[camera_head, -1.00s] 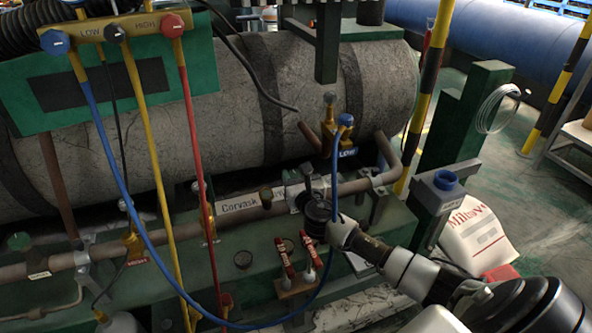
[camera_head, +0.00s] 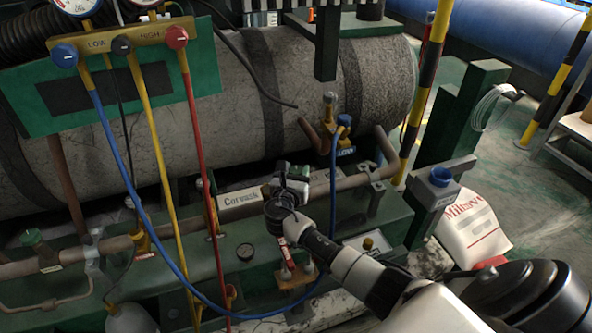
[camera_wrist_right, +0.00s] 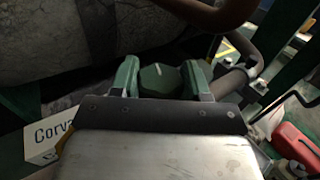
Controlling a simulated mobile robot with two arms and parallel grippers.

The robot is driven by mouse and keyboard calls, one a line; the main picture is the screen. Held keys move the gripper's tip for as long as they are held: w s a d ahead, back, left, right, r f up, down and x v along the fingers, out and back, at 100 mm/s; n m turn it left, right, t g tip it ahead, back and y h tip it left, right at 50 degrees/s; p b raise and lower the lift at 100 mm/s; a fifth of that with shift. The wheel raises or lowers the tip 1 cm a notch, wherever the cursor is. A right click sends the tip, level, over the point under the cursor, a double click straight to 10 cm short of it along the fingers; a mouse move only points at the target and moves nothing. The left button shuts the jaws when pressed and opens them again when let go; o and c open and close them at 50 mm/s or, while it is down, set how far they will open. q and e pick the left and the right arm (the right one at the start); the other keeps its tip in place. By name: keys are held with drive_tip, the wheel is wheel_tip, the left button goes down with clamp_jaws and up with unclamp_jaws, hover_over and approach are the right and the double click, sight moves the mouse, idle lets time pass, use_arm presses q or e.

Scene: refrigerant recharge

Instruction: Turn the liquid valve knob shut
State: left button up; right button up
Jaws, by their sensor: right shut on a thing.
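In the right wrist view a round dark green knob (camera_wrist_right: 160,79) with a pale line on its top stands between the two fingers of my right gripper (camera_wrist_right: 160,82). The fingers are shut on its sides. In the head view my right gripper (camera_head: 288,182) is at the pipe, just right of the Corvask label plate (camera_head: 240,198). There the gripper mostly hides the knob. I cannot read a marking on the knob that names its valve. My left gripper is in neither view.
A blue hose (camera_head: 128,190), yellow hose (camera_head: 160,150) and red hose (camera_head: 196,120) hang in front of the tank (camera_head: 240,100). The low port (camera_head: 343,122) stands right of the gripper. Another green knob (camera_head: 33,238) is far left.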

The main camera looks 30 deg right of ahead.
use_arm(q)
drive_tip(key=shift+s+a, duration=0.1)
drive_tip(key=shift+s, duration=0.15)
use_arm(e)
drive_tip(key=o, duration=0.9)
use_arm(q)
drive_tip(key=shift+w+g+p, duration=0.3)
drive_tip(key=shift+p, duration=1)
use_arm(e)
drive_tip(key=shift+v, duration=5.4)
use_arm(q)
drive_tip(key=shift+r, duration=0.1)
use_arm(e)
drive_tip(key=shift+a, duration=0.15)
